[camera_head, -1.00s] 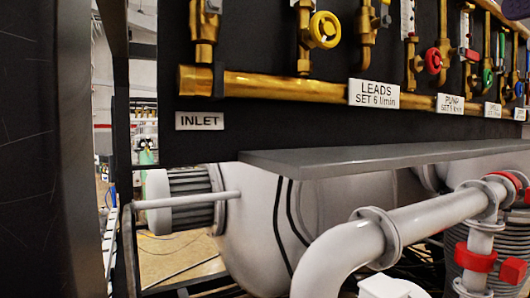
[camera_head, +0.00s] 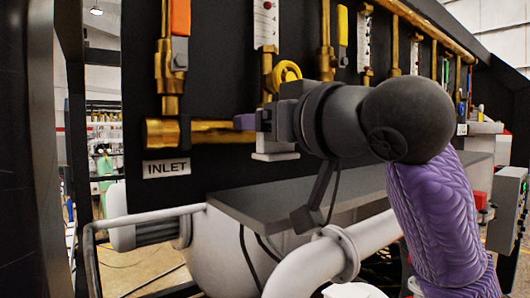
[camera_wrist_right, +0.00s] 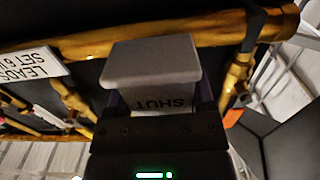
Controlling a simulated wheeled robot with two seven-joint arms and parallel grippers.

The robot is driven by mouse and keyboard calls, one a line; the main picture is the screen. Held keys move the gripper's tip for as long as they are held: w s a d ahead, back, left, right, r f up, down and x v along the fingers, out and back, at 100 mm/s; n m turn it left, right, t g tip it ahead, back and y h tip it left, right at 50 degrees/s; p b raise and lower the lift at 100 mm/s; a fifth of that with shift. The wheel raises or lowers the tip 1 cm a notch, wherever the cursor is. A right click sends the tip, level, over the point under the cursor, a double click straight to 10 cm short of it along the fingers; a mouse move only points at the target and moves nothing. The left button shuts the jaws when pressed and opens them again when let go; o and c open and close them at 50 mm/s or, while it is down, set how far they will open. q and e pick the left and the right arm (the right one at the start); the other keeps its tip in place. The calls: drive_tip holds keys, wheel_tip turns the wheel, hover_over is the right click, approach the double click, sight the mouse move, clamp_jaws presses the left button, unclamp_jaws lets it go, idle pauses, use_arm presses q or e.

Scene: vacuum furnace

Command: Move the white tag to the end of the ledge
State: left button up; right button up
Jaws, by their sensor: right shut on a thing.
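The white tag (camera_head: 274,146) is a small block with a wider flat base, held roughly upright. In the right wrist view the tag (camera_wrist_right: 150,64) fills the middle, with "SHUT" upside down on its face. My right gripper (camera_head: 258,121) is shut on the tag and partly hidden by its own wrist. The grey ledge (camera_head: 262,203) runs below the panel. The tag hangs above the ledge's left part, with a visible gap. My left gripper is not in view.
Behind the tag are a brass pipe (camera_head: 218,132), a yellow valve wheel (camera_head: 288,72) and an orange-handled valve (camera_head: 180,18). An INLET label (camera_head: 166,168) is left of the ledge. A white curved pipe (camera_head: 325,258) passes below. The visible left ledge surface is clear.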

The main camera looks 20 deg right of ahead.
drive_tip(key=shift+s+d+f, duration=0.1)
drive_tip(key=shift+s+f, duration=0.05)
drive_tip(key=shift+f, duration=0.75)
wheel_tip(320, 180, down, 3)
drive_tip(key=shift+r, duration=0.1)
drive_tip(key=shift+w+f, duration=0.25)
drive_tip(key=shift+f, duration=0.1)
drive_tip(key=o, duration=1.2)
drive_tip(key=shift+c, duration=0.2)
drive_tip(key=shift+s+r, duration=0.15)
drive_tip(key=shift+r, duration=0.05)
drive_tip(key=b+v, duration=0.2)
drive_tip(key=v, duration=1)
drive_tip(key=shift+b, duration=0.4)
